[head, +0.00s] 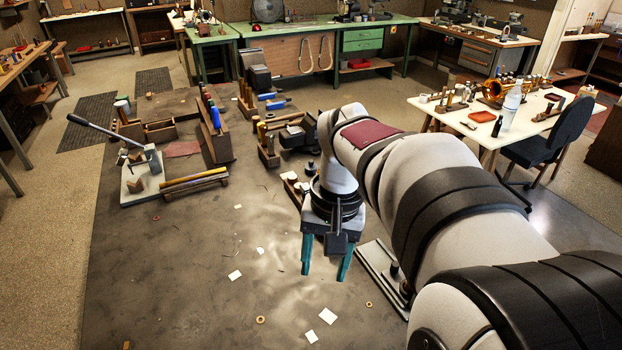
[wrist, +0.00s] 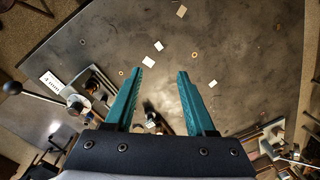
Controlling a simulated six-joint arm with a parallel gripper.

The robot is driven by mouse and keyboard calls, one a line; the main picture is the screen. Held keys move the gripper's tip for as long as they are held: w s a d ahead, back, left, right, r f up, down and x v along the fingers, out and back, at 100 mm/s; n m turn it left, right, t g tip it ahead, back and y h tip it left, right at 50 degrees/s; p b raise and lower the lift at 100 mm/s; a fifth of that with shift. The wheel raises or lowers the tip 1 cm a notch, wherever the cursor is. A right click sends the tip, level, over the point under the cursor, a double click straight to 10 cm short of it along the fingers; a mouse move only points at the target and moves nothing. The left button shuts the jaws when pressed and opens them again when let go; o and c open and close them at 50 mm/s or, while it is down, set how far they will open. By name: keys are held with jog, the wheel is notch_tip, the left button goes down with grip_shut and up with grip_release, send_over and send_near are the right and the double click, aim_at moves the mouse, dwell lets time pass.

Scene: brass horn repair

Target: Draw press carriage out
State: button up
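My gripper (head: 326,276) hangs over the middle of the bench, fingers down. In the wrist view its two teal fingers (wrist: 161,75) stand apart with nothing between them. A device on a pale base plate (head: 377,262) stands right of my gripper, mostly hidden by my arm. The wrist view shows this device (wrist: 92,90) at left, with a black-knobbed lever (wrist: 33,93). A second lever device (head: 140,178) stands on a plate at the bench's left, its long lever raised. I cannot tell which part is the press carriage.
Paper scraps (head: 327,316) and small rings (head: 260,319) lie on the bench. A wooden rack with rods (head: 194,181) and a tool holder (head: 215,140) stand further back. The front left of the bench is mostly clear. A label (wrist: 51,82) lies near the first device.

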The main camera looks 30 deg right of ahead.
jog(key=w+d+f+m, duration=0.1)
jog(key=w+d+f, duration=0.15)
jog(key=d, duration=0.55)
jog(key=w+d+f+h, duration=0.1)
jog(key=w+d+f, duration=0.15)
jog(key=d, duration=0.55)
jog(key=w+d+f+m, duration=0.1)
jog(key=w+d+f, duration=0.15)
jog(key=d, duration=0.55)
jog(key=f, duration=1.4)
jog(key=shift+d+f, duration=0.15)
jog(key=shift+d, duration=0.15)
jog(key=shift+f, duration=0.4)
grip_shut()
